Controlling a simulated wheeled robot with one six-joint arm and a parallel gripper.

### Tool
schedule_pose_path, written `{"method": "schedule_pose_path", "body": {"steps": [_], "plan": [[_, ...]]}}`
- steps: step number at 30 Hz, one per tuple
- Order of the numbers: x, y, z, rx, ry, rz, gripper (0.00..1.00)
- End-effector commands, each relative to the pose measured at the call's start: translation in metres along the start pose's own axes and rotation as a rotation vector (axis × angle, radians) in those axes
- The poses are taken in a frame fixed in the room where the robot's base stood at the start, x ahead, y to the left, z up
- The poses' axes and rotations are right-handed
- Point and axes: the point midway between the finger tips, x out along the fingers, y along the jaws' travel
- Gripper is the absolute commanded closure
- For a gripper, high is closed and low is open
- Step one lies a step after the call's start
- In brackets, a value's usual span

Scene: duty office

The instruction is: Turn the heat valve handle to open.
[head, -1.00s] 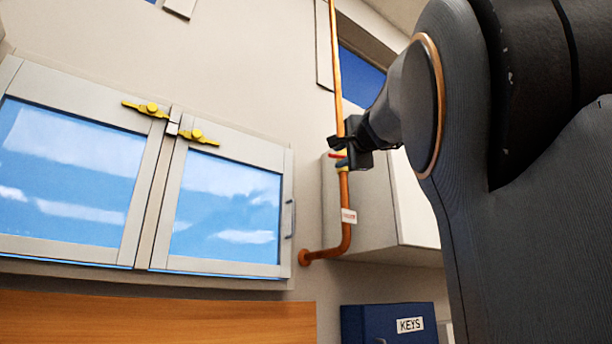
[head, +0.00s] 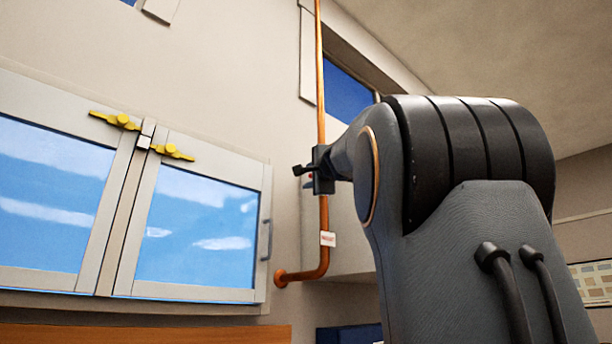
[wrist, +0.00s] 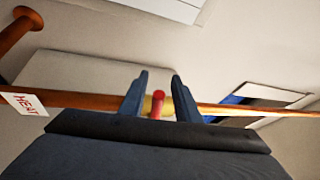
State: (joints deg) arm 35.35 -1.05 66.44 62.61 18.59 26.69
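The copper heat pipe (head: 322,230) runs up the wall and bends into it at the bottom; its tag reading HEAT (wrist: 24,103) shows in the wrist view. The valve's red handle (wrist: 158,103) stands in front of a brass body (wrist: 148,105) on the pipe. My gripper (wrist: 159,78) is open, with one dark finger on each side of the red handle and a visible gap to each. In the head view my gripper (head: 318,170) is at the pipe and hides most of the valve.
A double-door window (head: 210,215) with yellow latches is left of the pipe. A pale wall box (head: 348,235) stands behind the pipe. A dark blue box (head: 345,334) is low beneath it. A small high window (head: 347,92) is above right.

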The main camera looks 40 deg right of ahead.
Motion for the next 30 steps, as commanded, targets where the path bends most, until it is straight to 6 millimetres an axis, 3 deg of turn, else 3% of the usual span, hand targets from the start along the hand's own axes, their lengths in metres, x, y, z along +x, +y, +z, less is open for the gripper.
{"method": "schedule_pose_path", "body": {"steps": [9, 14, 30], "plan": [[0.0021, 0.0006, 0.0, 0.0, 0.0, 0.0, 0.72], [0.002, 0.0005, 0.0, 0.0, 0.0, 0.0, 0.99], [0.0033, 0.004, 0.0098, -0.02, -0.019, -0.015, 1.0]]}}
